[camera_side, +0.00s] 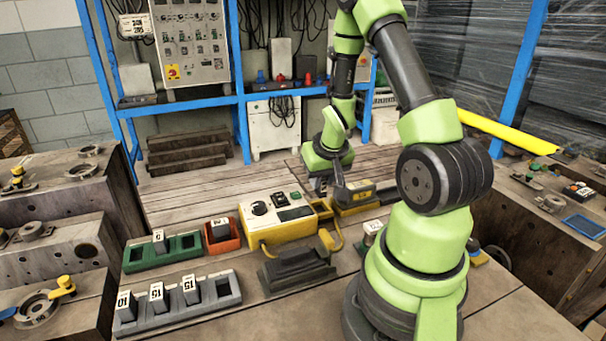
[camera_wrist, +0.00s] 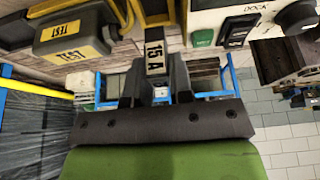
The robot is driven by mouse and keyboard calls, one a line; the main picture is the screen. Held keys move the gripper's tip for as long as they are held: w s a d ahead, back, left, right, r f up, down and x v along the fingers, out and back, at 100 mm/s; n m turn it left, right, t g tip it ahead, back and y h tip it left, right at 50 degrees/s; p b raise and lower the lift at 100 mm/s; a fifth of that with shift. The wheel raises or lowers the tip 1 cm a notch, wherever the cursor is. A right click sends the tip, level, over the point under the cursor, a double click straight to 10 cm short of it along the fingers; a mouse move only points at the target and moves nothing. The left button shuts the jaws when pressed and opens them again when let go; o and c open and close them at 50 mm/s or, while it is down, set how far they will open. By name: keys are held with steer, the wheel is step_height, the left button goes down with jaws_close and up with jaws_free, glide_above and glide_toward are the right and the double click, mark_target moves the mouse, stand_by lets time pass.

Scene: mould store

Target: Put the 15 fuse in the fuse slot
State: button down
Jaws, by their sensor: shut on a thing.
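My gripper (camera_wrist: 157,85) is shut on a dark fuse with a white "15 A" label (camera_wrist: 155,58). In the side view my gripper (camera_side: 322,185) points down just above the right end of the yellow control box (camera_side: 268,222), and the held fuse is small and partly hidden there. A yellow open-topped holder (camera_side: 321,208) adjoins the box under my gripper; it may be the fuse slot, but its inside is too small to tell. I cannot tell whether the fuse touches it.
A yellow-and-black "TEST" block (camera_wrist: 72,45) is close beside my gripper. A grey rack (camera_side: 190,315) holds several labelled fuses at front left. Behind it are a green rack (camera_side: 187,250) and an orange bin (camera_side: 234,244). A black block (camera_side: 296,270) lies in front.

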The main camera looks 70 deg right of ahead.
mark_target(322, 190)
steer(key=shift+f, duration=2.3)
steer(key=c, duration=0.9)
jaws_free()
steer(key=shift+c, duration=0.4)
steer(key=shift+r, duration=0.8)
steer(key=shift+o, duration=1.2)
steer(key=shift+r, duration=3)
